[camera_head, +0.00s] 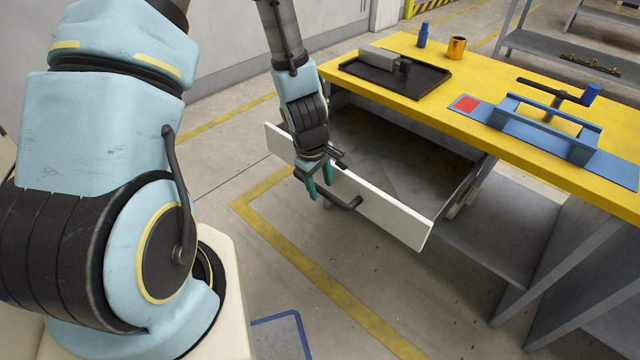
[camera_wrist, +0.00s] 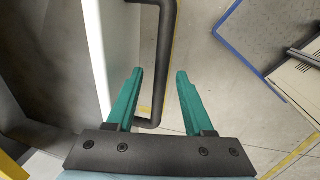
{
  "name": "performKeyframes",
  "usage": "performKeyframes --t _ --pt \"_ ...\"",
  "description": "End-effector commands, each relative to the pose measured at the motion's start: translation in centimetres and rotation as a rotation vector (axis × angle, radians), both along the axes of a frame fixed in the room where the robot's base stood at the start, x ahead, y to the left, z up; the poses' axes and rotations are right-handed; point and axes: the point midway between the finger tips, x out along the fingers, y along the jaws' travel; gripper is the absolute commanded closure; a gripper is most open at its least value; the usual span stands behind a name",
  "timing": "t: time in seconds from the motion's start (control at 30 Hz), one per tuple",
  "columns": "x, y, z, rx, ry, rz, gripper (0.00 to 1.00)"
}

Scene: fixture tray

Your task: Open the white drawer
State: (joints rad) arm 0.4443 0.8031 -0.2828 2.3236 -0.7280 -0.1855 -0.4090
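The white drawer (camera_head: 393,217) under the yellow table is pulled well out, and its grey inside shows from above. It looks empty. A dark bar handle (camera_head: 350,203) is on its front face. My gripper (camera_head: 318,188) points down at the front face, by the left part of the handle. In the wrist view, the two green fingers of my gripper (camera_wrist: 160,72) are spread apart. The handle (camera_wrist: 166,50) shows between them with gaps on both sides, and I see no finger pressing on it. The white drawer front (camera_wrist: 97,55) is left of the fingers.
On the yellow table (camera_head: 470,88) are a black tray (camera_head: 425,85) with a grey block, a blue bottle (camera_head: 423,36), an orange cup (camera_head: 457,47) and a blue fixture (camera_head: 550,125). Grey shelves stand behind and below. Floor before the drawer is clear.

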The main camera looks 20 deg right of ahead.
Motion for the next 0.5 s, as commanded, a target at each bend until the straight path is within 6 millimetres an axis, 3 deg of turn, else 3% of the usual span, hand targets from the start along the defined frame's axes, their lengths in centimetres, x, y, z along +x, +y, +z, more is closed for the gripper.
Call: performKeyframes --t 0.27,0.5 --pt "0.0 0.0 0.3 0.000 -0.001 0.000 0.48" --pt "-0.2 0.5 3.6 0.000 -0.005 -0.001 0.48"
